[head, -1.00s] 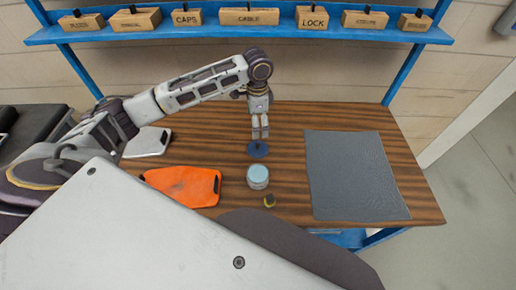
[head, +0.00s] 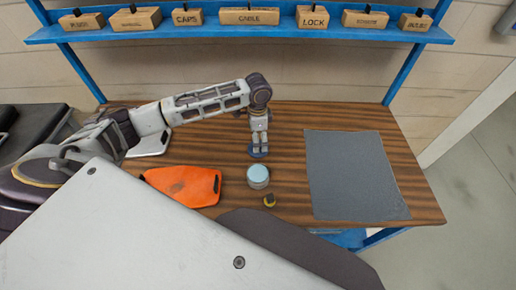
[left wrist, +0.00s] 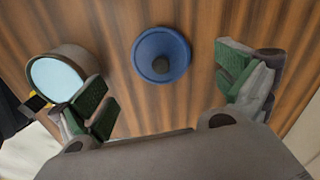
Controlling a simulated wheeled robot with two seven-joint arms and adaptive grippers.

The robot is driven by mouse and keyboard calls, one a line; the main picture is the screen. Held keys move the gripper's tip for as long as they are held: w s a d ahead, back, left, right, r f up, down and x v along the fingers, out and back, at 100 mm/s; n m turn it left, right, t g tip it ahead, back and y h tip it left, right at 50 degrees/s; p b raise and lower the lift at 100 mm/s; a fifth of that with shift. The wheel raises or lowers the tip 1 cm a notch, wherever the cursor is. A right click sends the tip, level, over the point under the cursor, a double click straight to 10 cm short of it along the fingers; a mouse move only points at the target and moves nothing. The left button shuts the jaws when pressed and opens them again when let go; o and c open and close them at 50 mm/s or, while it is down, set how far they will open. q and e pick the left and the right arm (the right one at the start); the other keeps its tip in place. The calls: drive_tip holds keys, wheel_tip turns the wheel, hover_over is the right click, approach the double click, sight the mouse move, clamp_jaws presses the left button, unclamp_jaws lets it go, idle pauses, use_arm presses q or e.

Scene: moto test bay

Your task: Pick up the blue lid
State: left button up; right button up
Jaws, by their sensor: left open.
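The blue lid (head: 258,153) lies on the wooden table behind the jar, partly hidden by my left gripper in the head view. In the left wrist view the lid (left wrist: 162,55) is round, with a dark knob at its centre. My left gripper (head: 259,147) points down just over the lid. Its green-padded fingers (left wrist: 165,95) are wide apart with nothing between them, and the lid shows beyond the gap. My right gripper is not in view.
A jar with a light blue top (head: 258,177) stands close in front of the lid. A small yellow and dark object (head: 269,200) is nearer the front edge. An orange board (head: 186,186) lies left, a grey mat (head: 356,185) right. A shelf (head: 235,33) with labelled boxes runs above.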

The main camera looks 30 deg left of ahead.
sight(261, 155)
use_arm(q)
drive_tip(key=shift+f, duration=2.6)
drive_tip(key=shift+s, duration=0.1)
drive_tip(key=c, duration=1.5)
drive_tip(key=shift+c, duration=1)
